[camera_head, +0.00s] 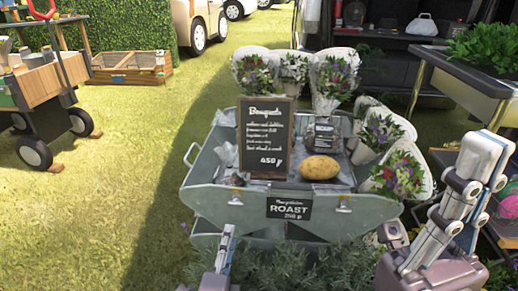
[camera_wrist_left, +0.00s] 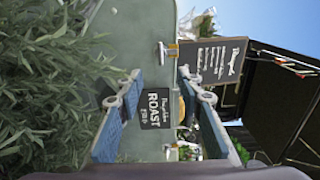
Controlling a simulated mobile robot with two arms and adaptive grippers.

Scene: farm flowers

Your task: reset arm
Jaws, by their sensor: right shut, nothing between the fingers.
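My left gripper (camera_head: 226,246) is low in the head view, in front of the grey metal cart (camera_head: 225,205). In the left wrist view its two fingers are spread (camera_wrist_left: 160,85), with nothing between them. The cart's front and its black ROAST sign (camera_wrist_left: 155,108) show beyond the gap. My right gripper (camera_head: 470,165) is raised at the right of the head view, its fingers together and empty. It is to the right of the cart and the wrapped bouquets.
The cart carries a black Bouquets board (camera_head: 265,138), a potato-like brown object (camera_head: 320,167) and several wrapped bouquets (camera_head: 404,174). Leafy plants (camera_head: 300,268) crowd the cart's front. A metal table with greens (camera_head: 485,48) stands at right. Open grass (camera_head: 110,190) lies to the left.

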